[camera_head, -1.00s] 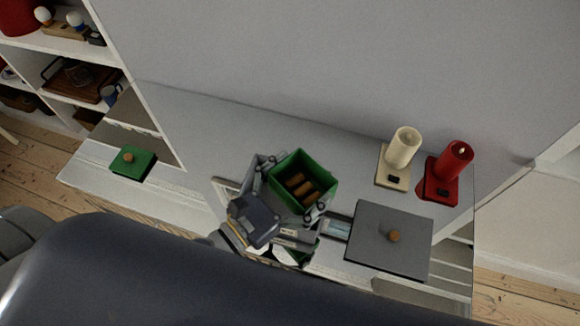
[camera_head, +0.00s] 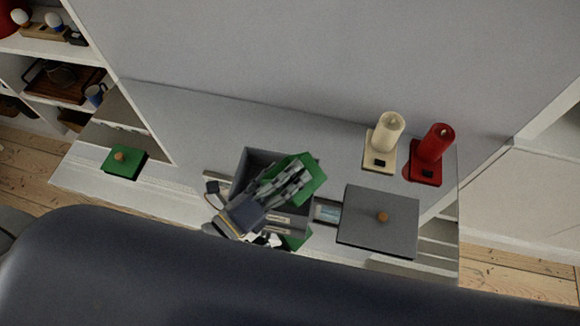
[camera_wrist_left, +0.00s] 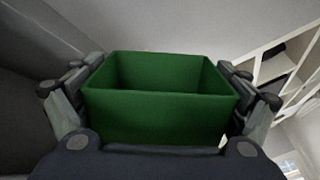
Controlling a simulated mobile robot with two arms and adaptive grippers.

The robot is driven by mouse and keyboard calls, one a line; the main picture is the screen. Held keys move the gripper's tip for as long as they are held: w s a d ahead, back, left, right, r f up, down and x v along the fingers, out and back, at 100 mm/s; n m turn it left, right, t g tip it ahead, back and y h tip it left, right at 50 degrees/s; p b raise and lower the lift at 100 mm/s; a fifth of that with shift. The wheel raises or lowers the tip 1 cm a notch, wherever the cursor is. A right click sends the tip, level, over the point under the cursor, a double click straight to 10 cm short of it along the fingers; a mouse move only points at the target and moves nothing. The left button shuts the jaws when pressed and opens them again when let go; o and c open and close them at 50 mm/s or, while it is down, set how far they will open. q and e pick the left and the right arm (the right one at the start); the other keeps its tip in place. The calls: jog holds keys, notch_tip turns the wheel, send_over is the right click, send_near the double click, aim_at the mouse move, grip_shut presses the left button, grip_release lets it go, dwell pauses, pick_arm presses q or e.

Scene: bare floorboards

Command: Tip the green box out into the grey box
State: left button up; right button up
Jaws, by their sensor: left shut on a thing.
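My left gripper (camera_head: 287,183) is shut on the green box (camera_head: 314,183) and holds it over the grey box (camera_head: 252,161). The green box is tilted in the head view, and the gripper covers much of it. In the left wrist view the green box (camera_wrist_left: 160,115) sits between both fingers, its inner wall showing and no contents visible. The grey box stands open on the white surface, its inside partly covered by the gripper and green box. I cannot see where the brown pieces are. My right gripper is not in view.
A shelf unit (camera_head: 92,40) is at the left.

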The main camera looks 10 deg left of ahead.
pick_arm(q)
jog(key=n, duration=0.1)
jog(key=a+n+p, duration=0.1)
jog(key=n, duration=0.1)
jog(key=shift+w, duration=0.4)
jog(key=n, duration=0.1)
jog(key=a+n+p, duration=0.1)
jog(key=n, duration=0.1)
jog(key=shift+w+a+f+n+p, duration=0.1)
jog(key=shift+w+n+p, duration=0.2)
jog(key=n, duration=0.1)
jog(key=w+a+n+p, duration=0.1)
jog(key=n, duration=0.1)
jog(key=shift+a+f+n, duration=0.1)
jog(key=shift+a+n, duration=0.15)
jog(key=shift+n, duration=0.05)
jog(key=shift+w+a+f+n+p, duration=0.15)
jog(key=shift+a+n+p, duration=0.15)
jog(key=shift+n, duration=0.25)
jog(key=shift+w+a+n+p, duration=0.15)
jog(key=shift+n+p, duration=0.1)
jog(key=shift+n, duration=0.3)
